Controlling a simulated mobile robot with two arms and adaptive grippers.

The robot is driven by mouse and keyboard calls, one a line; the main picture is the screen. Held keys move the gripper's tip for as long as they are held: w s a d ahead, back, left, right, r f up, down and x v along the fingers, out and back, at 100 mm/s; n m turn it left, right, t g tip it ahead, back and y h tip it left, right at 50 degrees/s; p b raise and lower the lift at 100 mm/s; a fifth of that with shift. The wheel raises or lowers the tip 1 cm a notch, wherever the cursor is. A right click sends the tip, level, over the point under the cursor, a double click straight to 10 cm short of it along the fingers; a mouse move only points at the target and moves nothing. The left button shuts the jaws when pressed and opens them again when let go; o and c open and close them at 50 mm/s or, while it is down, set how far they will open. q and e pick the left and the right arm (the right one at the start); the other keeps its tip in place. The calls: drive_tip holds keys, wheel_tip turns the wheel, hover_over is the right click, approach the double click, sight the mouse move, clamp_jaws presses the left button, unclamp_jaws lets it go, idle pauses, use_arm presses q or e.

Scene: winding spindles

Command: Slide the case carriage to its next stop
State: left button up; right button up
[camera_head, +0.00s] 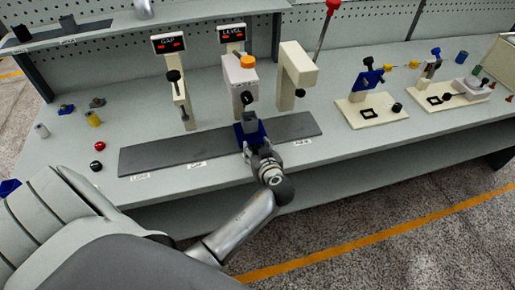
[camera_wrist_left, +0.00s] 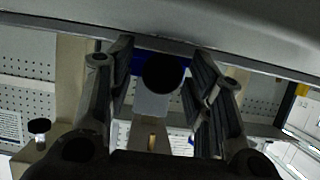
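The case carriage (camera_head: 250,139) is a blue block with a grey case (camera_head: 249,122) on top. It sits on the long dark grey track (camera_head: 180,151), right of the track's middle, in front of the post with the orange knob. My left gripper (camera_head: 255,151) is at its front side. In the left wrist view a round black knob (camera_wrist_left: 162,73) lies between the two finger pads, with blue (camera_wrist_left: 137,63) of the carriage behind it. The fingers of my left gripper (camera_wrist_left: 160,80) stand apart, with a visible gap on the knob's left. My right gripper is not in view.
Behind the track stand the GAP post (camera_head: 178,95), the orange-knobbed post (camera_head: 242,80) and a cream arch (camera_head: 296,75). Red (camera_head: 99,146) and black (camera_head: 96,166) balls lie left of the track. White labels mark the track's front. Fixtures on cream plates (camera_head: 371,111) stand right.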

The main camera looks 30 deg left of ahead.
use_arm(q)
clamp_jaws()
drive_tip(key=shift+s+a+f+b, duration=0.15)
drive_tip(key=shift+s+a+b, duration=0.25)
drive_tip(key=shift+s, duration=0.1)
drive_tip(key=shift+s+a, duration=0.1)
drive_tip(key=shift+s, duration=0.05)
unclamp_jaws()
drive_tip(key=v, duration=1.2)
drive_tip(key=shift+r, duration=0.2)
